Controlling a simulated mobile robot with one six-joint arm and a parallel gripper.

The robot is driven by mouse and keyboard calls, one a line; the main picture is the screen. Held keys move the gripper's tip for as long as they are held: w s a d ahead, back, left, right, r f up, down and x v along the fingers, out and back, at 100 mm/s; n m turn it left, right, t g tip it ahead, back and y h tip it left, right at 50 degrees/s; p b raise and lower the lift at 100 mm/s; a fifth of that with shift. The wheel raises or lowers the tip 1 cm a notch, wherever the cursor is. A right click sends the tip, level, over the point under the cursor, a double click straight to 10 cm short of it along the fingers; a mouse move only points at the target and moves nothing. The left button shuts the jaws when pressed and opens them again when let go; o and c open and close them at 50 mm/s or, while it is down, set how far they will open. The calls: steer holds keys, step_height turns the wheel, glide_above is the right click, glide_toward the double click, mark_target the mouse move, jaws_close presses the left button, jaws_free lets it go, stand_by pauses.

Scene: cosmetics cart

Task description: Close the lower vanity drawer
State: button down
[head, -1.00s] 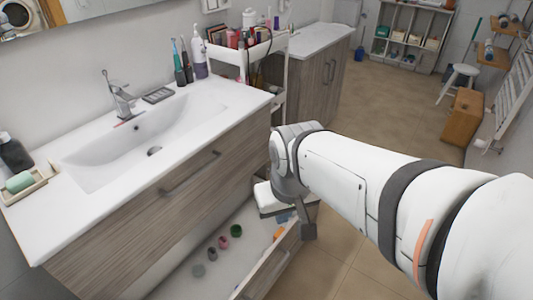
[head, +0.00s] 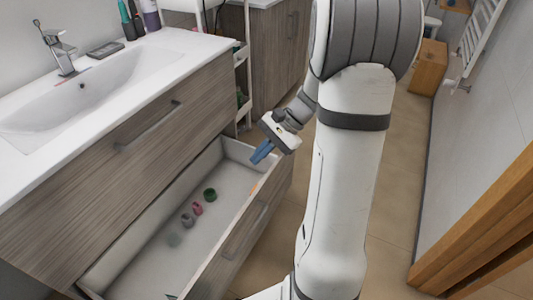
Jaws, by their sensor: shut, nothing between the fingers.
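The lower vanity drawer (head: 236,240) stands pulled out below the shut upper drawer (head: 110,165). Its inside shows, with several small round items on its floor, among them a green one (head: 210,194) and a pink one (head: 197,208). My gripper (head: 261,154) is shut and empty, its blue fingertips at the drawer's far right corner, seen over the rim. I cannot tell whether the fingertips touch the drawer. My arm covers the floor to the right of the drawer.
The white sink top (head: 150,70) with a faucet (head: 57,50) is above the drawers. A white cart (head: 243,85) and a wooden cabinet (head: 270,50) stand beyond the vanity. A wooden piece (head: 490,225) is at the right edge. Tiled floor (head: 395,190) lies between.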

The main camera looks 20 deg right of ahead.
steer(key=w+d+f+m+t+y+b, duration=0.2)
steer(key=w+d+f+m+y+b, duration=0.15)
steer(key=d+f, duration=0.45)
steer(key=m+t+h+b, duration=0.1)
steer(key=m+t+b, duration=0.7)
steer(key=m+t, duration=0.45)
glide_toward(277, 165)
steer(key=shift+g, duration=0.35)
steer(key=b+x, duration=0.1)
steer(key=x, duration=0.1)
steer(key=b+x, duration=0.1)
steer(key=x, duration=0.1)
steer(key=b+x, duration=0.2)
steer(key=shift+w+a+r, duration=0.2)
steer(key=shift+w+r, duration=0.05)
steer(key=shift+w, duration=0.15)
steer(key=shift+h, duration=0.25)
